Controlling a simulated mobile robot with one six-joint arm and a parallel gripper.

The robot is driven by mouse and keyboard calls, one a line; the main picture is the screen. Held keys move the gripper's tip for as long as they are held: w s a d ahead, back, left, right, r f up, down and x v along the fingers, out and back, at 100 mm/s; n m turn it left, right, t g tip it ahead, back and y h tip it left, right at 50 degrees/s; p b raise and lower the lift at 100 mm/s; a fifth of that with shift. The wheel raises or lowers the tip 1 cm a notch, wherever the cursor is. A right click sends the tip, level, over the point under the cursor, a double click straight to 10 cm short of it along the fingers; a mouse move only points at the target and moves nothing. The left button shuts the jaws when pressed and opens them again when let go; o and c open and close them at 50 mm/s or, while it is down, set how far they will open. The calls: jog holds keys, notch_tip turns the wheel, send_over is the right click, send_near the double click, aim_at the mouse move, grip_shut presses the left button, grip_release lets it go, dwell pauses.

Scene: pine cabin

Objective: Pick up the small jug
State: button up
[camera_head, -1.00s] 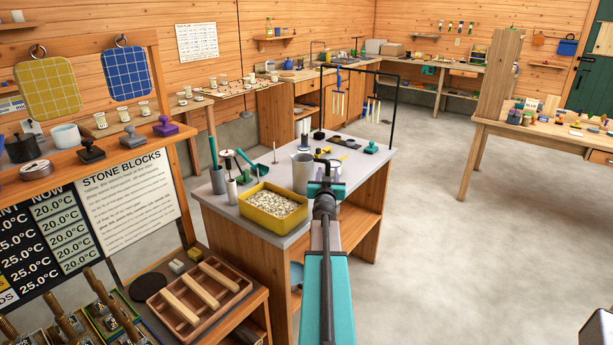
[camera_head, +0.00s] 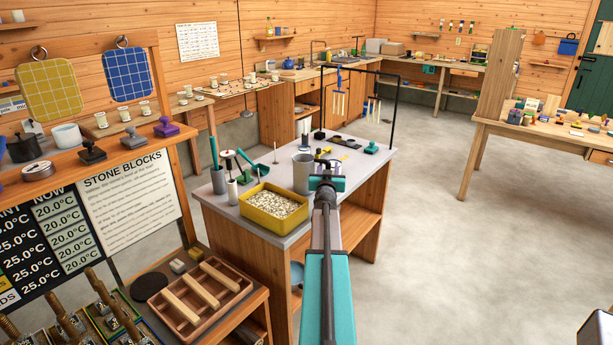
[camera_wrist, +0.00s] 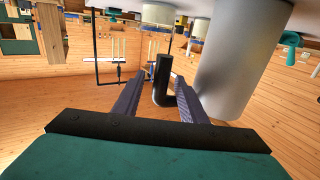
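The small jug, a plain grey cylinder, stands upright on the grey-topped workbench in the head view (camera_head: 302,174), just left of my arm's end. In the wrist view the jug (camera_wrist: 236,65) is large at the right, with a black handle (camera_wrist: 163,72) at its side. My gripper (camera_wrist: 158,82) is open, its two dark fingers on either side of the handle, with visible gaps. I cannot tell exactly how deep the handle sits between them. In the head view my arm hides the fingers.
A yellow bin (camera_head: 274,212) of pale pieces stands in front of the jug. A dark grey pot (camera_head: 218,180) with a teal tool is left. A black rack frame (camera_head: 394,110) rises at the bench's back. Open floor (camera_head: 450,240) lies right.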

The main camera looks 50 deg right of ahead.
dwell(0.5)
grip_shut()
